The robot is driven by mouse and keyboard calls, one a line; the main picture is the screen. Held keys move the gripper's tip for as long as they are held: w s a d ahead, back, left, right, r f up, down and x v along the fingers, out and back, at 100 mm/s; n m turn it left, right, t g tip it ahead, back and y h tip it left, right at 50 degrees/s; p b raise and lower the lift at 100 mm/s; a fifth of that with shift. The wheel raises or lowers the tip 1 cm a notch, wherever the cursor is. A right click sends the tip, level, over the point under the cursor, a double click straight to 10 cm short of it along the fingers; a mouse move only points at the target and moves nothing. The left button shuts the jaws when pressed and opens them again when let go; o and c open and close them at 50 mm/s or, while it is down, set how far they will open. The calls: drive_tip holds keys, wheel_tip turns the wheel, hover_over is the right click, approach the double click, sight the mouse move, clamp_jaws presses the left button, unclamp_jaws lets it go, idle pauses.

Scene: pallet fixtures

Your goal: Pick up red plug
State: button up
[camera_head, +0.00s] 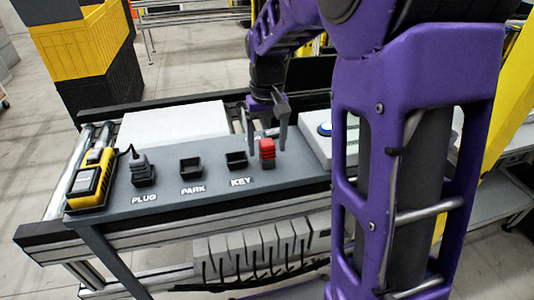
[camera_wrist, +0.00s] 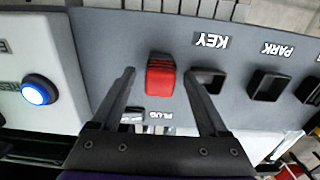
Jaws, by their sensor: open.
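The red plug (camera_head: 267,150) stands on the grey panel, just right of the KEY socket in the head view. It also shows in the wrist view (camera_wrist: 161,76), upper middle, with its ribbed body facing the camera. My gripper (camera_head: 266,145) is above and around the plug's area, with its fingers pointing down. In the wrist view my gripper (camera_wrist: 160,76) is open, one finger on each side of the red plug, with gaps on both sides. No contact with the plug shows. The plug's lower end is hidden.
The grey panel (camera_head: 225,192) holds the KEY socket (camera_head: 236,160), PARK socket (camera_head: 191,168) and a dark plug (camera_head: 142,170) with a cable. A yellow device (camera_head: 90,183) lies at the left end. A box with a blue button (camera_head: 325,129) is on the right.

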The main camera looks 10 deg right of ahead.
drive_tip(key=shift+c, duration=0.3)
clamp_jaws()
drive_tip(key=shift+r, duration=0.2)
